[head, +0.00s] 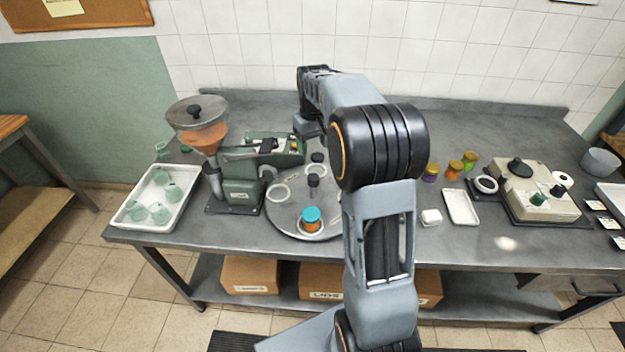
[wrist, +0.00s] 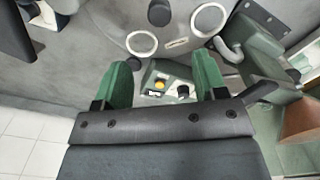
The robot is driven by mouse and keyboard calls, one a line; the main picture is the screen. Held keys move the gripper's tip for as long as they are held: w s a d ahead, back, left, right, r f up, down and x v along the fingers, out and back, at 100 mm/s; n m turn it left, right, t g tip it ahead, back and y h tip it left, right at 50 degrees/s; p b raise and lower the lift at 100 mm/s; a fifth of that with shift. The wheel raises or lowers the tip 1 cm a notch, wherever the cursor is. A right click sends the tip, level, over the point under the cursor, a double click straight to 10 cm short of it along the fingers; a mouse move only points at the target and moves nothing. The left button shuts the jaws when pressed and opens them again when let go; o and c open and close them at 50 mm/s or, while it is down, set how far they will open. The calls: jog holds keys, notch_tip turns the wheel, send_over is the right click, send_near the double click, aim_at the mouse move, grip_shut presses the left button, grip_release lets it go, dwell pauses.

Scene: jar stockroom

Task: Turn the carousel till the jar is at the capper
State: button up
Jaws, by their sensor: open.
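The carousel (head: 283,218) is a grey disc on the bench with pale rings, a dark centre peg (head: 313,187) and another dark knob (head: 317,157). An orange jar with a teal lid (head: 311,221) stands upright in the front ring in the head view. The green machine (head: 240,172) with an orange hopper stands at the carousel's left; I cannot tell which part is the capper. My gripper (wrist: 162,62) is open and empty. In the wrist view its green fingers flank the machine's panel (wrist: 168,84) with a yellow button and black knob; contact cannot be told.
A white tray (head: 189,204) of pale green jars lies at the left. Several small jars (head: 431,171), a small white tray (head: 461,207) and a cream machine (head: 536,190) stand to the right. My arm hides the carousel's right edge. Cardboard boxes (head: 249,275) sit below.

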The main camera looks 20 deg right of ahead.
aim_at(313, 176)
notch_tip(313, 176, down, 14)
jog(key=shift+w+r+p, duration=0.1)
jog(key=shift+w+p, duration=0.05)
jog(key=shift+p, duration=0.75)
grip_shut()
